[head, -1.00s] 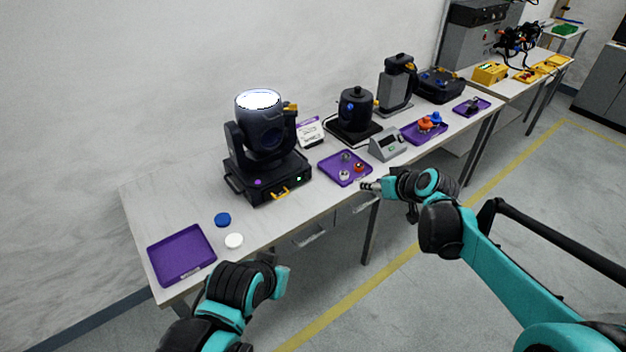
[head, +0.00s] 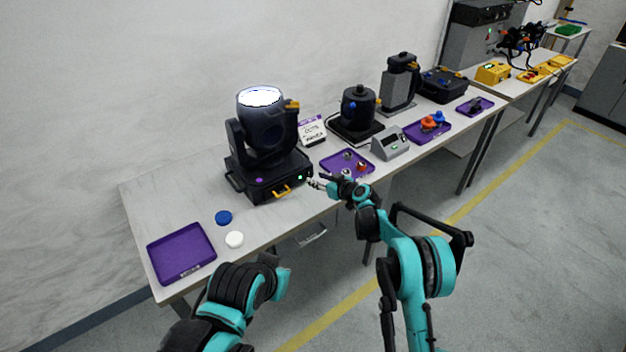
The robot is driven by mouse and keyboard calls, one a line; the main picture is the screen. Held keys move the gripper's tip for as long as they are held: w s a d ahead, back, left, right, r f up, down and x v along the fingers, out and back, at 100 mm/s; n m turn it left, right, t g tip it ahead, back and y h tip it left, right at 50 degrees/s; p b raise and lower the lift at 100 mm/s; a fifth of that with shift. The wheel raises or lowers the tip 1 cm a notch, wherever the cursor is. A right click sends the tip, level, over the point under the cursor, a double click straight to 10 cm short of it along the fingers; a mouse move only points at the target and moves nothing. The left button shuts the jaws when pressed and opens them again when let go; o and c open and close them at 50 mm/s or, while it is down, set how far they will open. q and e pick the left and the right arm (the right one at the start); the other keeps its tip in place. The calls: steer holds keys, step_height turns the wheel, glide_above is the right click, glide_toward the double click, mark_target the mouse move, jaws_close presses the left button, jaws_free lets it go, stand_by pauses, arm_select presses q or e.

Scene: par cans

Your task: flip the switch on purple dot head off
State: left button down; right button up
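The purple dot head (head: 263,140) is a black moving-head light on the left part of the table, with a bright white lens facing up. A purple dot (head: 259,181), a yellow lever (head: 282,191) and a small green-lit switch (head: 300,178) are on the front of its base. My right gripper (head: 314,184) is just right of the green light, at the base's front right corner. Its fingers are too small to tell open from shut, or whether they touch. My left arm (head: 240,290) is low in front of the table; its fingertips cannot be made out.
A purple tray (head: 181,254), a blue cap (head: 223,218) and a white cap (head: 234,240) lie at left. Another purple tray (head: 338,164) with small parts, a white sign (head: 312,131) and a grey meter box (head: 390,143) stand to the right.

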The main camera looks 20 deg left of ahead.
mark_target(309, 176)
steer(key=shift+b+x, duration=0.35)
steer(key=shift+x, duration=1.45)
steer(key=shift+c, duration=0.3)
jaws_close()
steer(key=f+t+y+b, duration=0.1)
steer(key=b, duration=0.2)
steer(key=shift+f+y, duration=0.1)
steer(key=shift+y, duration=0.2)
steer(key=shift+t+y+b, duration=0.4)
steer(key=shift+t+b, duration=0.1)
steer(key=shift+b, duration=0.25)
